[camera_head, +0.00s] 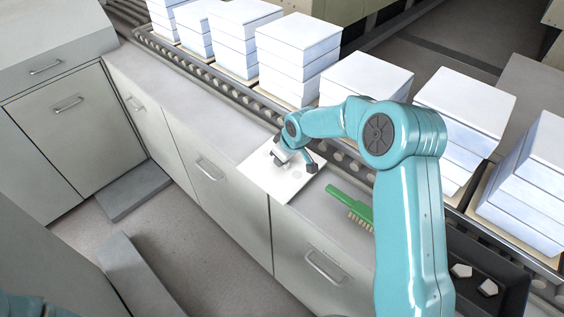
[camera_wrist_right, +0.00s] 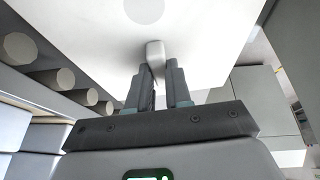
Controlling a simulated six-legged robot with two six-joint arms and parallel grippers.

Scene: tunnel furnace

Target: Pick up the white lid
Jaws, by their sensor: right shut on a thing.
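The white lid (camera_head: 268,178) is a flat square plate over the grey counter, near its front edge. My right gripper (camera_head: 294,163) is above the lid's middle. In the right wrist view the lid (camera_wrist_right: 90,25) fills the top, and my right gripper (camera_wrist_right: 160,68) is shut on its small light knob (camera_wrist_right: 155,50). I cannot tell whether the lid touches the counter or hangs just above it. My left gripper is out of view.
A green brush (camera_head: 350,204) lies on the counter (camera_head: 175,95) to the right of the lid. Stacks of white boxes (camera_head: 297,50) stand on the roller conveyor (camera_head: 205,72) behind. A dark tray (camera_head: 470,262) with pale pieces is at the lower right.

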